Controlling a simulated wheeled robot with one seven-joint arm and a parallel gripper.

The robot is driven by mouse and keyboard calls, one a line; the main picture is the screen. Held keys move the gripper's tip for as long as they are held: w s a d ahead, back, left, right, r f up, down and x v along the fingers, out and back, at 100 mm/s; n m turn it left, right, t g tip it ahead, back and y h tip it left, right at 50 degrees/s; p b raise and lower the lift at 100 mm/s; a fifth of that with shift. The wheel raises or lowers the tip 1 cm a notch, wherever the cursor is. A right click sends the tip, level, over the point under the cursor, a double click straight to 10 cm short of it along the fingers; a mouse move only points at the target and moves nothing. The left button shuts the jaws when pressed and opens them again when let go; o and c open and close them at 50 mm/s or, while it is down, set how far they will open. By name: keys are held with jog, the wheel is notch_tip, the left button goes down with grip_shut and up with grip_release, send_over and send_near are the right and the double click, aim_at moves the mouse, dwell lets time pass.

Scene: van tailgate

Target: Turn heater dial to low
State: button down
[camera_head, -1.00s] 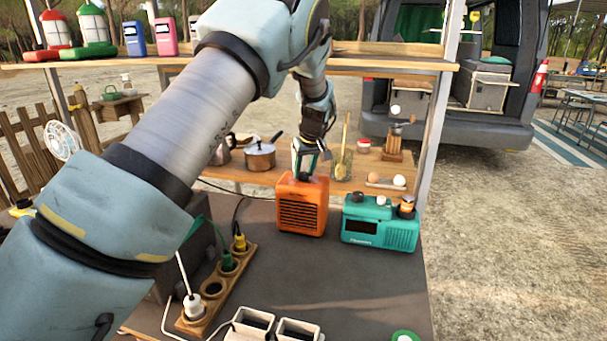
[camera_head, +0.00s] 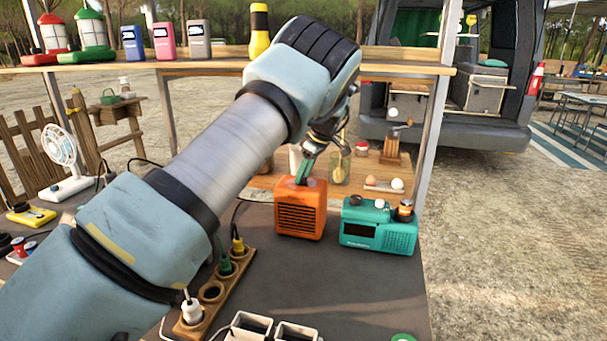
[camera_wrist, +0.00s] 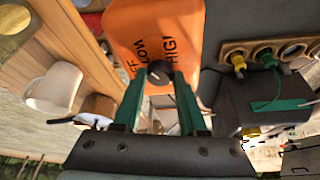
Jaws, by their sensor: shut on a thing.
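The orange heater (camera_head: 301,210) stands on the dark table top with its slatted front facing the head camera. In the wrist view its orange top (camera_wrist: 150,28) shows black lettering: LOW, HIGH and a partly hidden OFF. The dark dial (camera_wrist: 159,72) sits beside the lettering, between the green fingers of my gripper (camera_wrist: 159,80). My gripper is shut on the dial; in the head view it reaches down to the heater top (camera_head: 303,180). I cannot tell clearly which word the dial's mark points to.
A teal radio (camera_head: 379,226) stands close to the right of the heater. A wooden socket strip (camera_head: 211,291) with plugs lies to the left. A wooden shelf (camera_head: 415,70) spans above. The front right of the table is mostly bare.

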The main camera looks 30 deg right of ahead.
dwell(0.4)
jog(key=shift+c, duration=2.3)
grip_release()
jog(key=b+v, duration=0.1)
jog(key=v, duration=0.2)
jog(key=shift+d+f, duration=0.1)
jog(key=s+d+b, duration=0.3)
jog(key=s+d, duration=0.3)
jog(key=s, duration=0.4)
jog(key=shift+d, duration=0.15)
jog(key=shift+s, duration=0.1)
